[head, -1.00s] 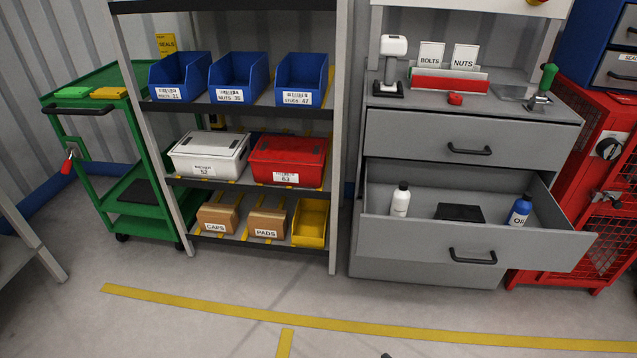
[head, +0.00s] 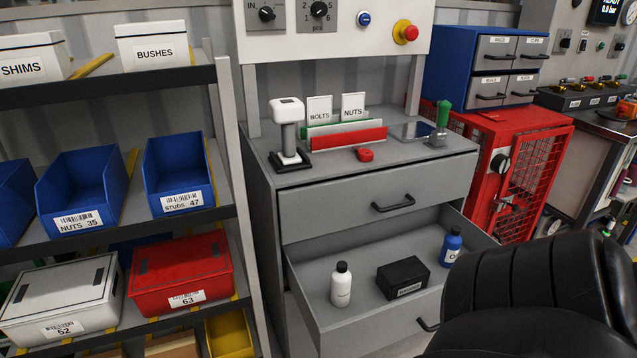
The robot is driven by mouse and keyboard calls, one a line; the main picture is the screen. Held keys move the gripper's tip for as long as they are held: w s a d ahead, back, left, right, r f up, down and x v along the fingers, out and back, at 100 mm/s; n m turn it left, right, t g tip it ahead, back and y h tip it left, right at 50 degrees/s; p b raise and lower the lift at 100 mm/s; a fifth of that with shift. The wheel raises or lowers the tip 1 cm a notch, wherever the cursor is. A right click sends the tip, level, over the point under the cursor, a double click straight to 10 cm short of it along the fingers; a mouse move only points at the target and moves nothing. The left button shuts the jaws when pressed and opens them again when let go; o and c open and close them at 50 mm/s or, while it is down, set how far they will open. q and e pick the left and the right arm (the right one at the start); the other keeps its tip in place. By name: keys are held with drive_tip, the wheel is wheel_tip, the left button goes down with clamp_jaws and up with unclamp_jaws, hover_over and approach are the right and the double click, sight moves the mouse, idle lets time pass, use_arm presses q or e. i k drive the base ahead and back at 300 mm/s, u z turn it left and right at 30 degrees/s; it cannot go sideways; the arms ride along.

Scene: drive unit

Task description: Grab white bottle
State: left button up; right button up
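The white bottle (head: 341,286) with a black cap stands upright in the left part of the open lower drawer (head: 365,329) of the grey cabinet. A black box (head: 402,277) with a label lies beside it to the right. A blue bottle (head: 451,246) with a white label stands at the drawer's right end. The white bottle is fully visible and nothing touches it. Neither of my grippers shows in the head view.
A large black ribbed shape (head: 540,290) fills the lower right and hides the drawer's front right corner; I cannot tell what it is. A shelf rack (head: 229,145) with bins stands left of the cabinet. A red cage cabinet (head: 522,185) stands to the right.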

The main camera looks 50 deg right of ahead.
sight(341, 277)
drive_tip(key=z, duration=0.75)
drive_tip(key=i, duration=1.05)
drive_tip(key=z, duration=0.95)
